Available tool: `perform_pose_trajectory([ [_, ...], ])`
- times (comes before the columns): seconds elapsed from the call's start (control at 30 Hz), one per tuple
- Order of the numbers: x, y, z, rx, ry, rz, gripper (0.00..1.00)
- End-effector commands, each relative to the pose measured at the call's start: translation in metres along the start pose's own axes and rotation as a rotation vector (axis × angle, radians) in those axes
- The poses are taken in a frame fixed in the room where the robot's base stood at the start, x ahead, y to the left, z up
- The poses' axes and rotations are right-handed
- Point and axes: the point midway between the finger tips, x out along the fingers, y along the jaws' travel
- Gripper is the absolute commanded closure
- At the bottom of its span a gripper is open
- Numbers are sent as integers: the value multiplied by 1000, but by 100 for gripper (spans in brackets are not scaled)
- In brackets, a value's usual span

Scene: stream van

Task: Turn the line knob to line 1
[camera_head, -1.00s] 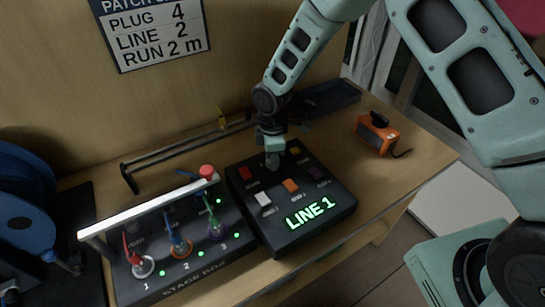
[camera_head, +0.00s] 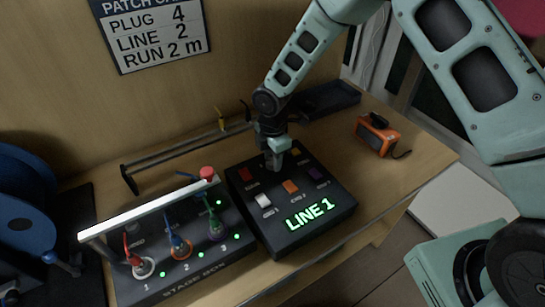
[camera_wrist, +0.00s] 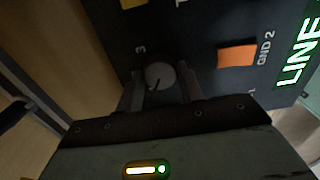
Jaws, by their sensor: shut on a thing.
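The line knob (camera_wrist: 159,76) is a round dark grey knob with a pointer mark on the black panel box (camera_head: 262,237). In the wrist view my gripper (camera_wrist: 159,88) has a finger on each side of the knob and is shut on it. In the head view my gripper (camera_head: 274,163) reaches down to the back part of the box and hides the knob. The lit display (camera_head: 310,213) reads "LINE 1" in green.
Colored buttons, including an orange one (camera_head: 291,187), surround the knob. The stage box (camera_head: 190,278) with plugged cables and a white bar stands at the left. An orange device (camera_head: 376,136) sits at the right. A wall sign (camera_head: 155,32) reads "LINE 2".

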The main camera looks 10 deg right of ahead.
Motion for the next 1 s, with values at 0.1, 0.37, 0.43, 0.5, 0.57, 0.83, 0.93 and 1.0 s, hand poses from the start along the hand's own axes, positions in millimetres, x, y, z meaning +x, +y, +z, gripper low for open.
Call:
perform_pose_trajectory([
  [0.1,0,0,1,0,-1,0,86],
  [0.37,0,0,1,1,-1,0,42],
  [0.43,0,0,1,1,-1,0,42],
  [0.5,0,0,0,1,0,1,42],
  [0.57,0,0,0,1,0,1,42],
  [0.83,-30,1,1,1,0,6,42],
  [0.93,-52,1,1,3,0,6,42],
  [1.0,-69,1,1,2,-1,6,42],
])
